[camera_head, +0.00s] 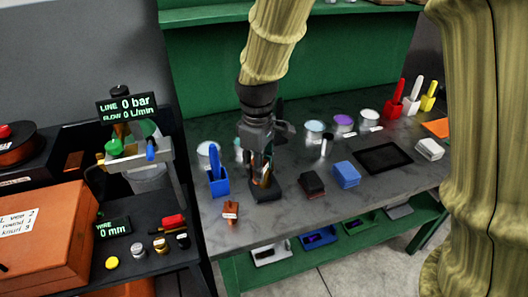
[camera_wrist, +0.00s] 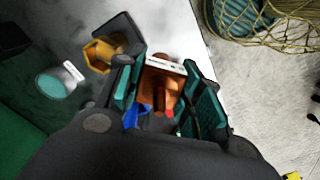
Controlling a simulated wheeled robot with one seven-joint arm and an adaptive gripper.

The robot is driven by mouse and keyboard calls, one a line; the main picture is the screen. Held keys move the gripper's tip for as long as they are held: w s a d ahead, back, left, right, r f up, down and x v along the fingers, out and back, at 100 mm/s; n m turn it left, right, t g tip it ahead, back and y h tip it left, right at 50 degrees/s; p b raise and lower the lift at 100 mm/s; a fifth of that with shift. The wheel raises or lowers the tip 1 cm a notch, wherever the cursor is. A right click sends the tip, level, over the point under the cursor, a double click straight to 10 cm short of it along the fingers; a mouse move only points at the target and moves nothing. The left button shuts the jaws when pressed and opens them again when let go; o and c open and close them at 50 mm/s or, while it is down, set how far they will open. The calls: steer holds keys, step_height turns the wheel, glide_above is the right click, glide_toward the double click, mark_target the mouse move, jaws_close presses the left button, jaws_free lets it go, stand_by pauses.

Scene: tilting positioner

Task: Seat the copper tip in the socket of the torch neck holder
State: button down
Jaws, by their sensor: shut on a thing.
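My gripper (camera_head: 258,172) hangs over the left part of the bench, in front of a dark holder from the head view. In the wrist view its teal-padded fingers (camera_wrist: 163,100) are closed around a small dark copper piece, apparently the copper tip (camera_wrist: 160,98). The likely torch neck holder is the black base (camera_head: 265,190) under and beside the fingers. It seems to carry the brass hex piece (camera_wrist: 100,55), left of the fingers in the wrist view. The socket opening and the gap between tip and holder are not clear.
A copper-brown labelled block (camera_head: 230,212) stands near the bench's front edge; it shows beyond the fingers in the wrist view (camera_wrist: 165,70). A blue cup (camera_head: 218,187) stands left, dark (camera_head: 312,184) and blue (camera_head: 346,174) blocks right. Cans (camera_head: 314,129) stand behind.

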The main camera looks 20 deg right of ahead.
steer(key=w+d, duration=0.1)
steer(key=w, duration=0.1)
steer(key=w+d+p, duration=0.1)
steer(key=w, duration=0.2)
steer(key=w+d+p, duration=0.1)
steer(key=w+d, duration=0.1)
steer(key=shift+w+f, duration=0.25)
steer(key=shift+w, duration=0.05)
steer(key=f+p, duration=0.2)
steer(key=f, duration=0.1)
steer(key=shift+w+d+f, duration=0.1)
steer(key=shift+w+f, duration=0.05)
steer(key=shift+w, duration=0.05)
steer(key=shift+s+f, duration=0.1)
steer(key=shift+f, duration=0.1)
steer(key=shift+f, duration=0.2)
steer(key=shift+s+f, duration=0.2)
steer(key=shift+f, duration=0.1)
